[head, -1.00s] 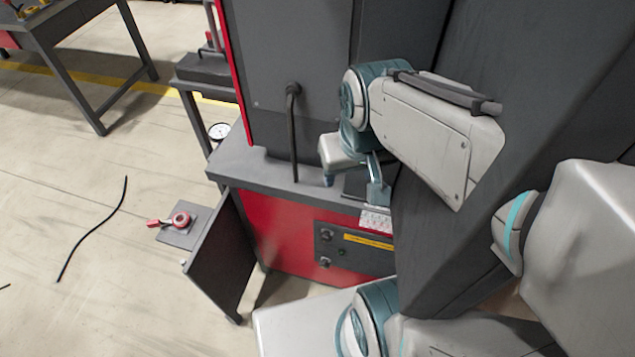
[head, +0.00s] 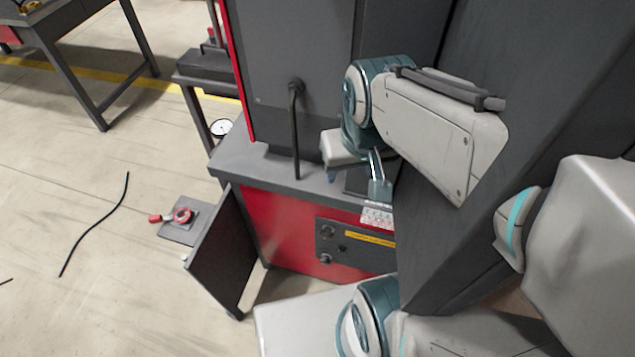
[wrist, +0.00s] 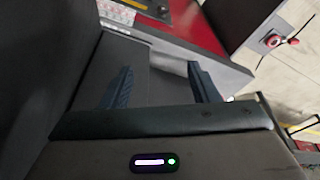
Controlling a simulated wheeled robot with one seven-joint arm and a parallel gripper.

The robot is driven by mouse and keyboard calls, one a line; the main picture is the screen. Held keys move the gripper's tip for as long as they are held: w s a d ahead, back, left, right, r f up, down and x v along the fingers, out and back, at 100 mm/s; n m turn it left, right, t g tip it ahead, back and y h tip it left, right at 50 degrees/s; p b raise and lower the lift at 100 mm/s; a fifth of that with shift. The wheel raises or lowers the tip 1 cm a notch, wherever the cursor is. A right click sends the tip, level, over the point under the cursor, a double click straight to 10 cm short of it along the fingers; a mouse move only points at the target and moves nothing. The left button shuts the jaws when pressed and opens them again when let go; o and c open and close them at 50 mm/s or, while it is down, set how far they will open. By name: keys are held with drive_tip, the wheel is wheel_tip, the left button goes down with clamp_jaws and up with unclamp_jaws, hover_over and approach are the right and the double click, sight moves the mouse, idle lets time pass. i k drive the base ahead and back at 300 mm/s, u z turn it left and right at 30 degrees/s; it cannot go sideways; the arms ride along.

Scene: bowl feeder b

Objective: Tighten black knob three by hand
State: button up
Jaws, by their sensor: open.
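Small black knobs sit on the dark control panel (head: 360,262) low on the red front of the machine. One knob (head: 327,232) is at upper left, one (head: 326,259) is below it, and a smaller one (head: 342,248) is between them. I cannot tell which is knob three. My gripper (head: 354,180) is open and empty above the grey ledge, higher than the panel and apart from the knobs. In the wrist view its two fingers (wrist: 162,85) stand wide apart over the ledge. The panel's right part is hidden behind my arm.
An open dark door (head: 222,252) stands left of the panel. A bent black rod (head: 295,130) rises from the ledge (head: 262,168) beside my gripper. A red-handled device (head: 182,215) lies on the floor plate. A black cable (head: 95,225) lies on open floor.

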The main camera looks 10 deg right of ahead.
sight(327, 234)
drive_tip(key=k, duration=1.1)
drive_tip(key=z, duration=0.55)
drive_tip(key=i, duration=0.45)
drive_tip(key=u, duration=0.2)
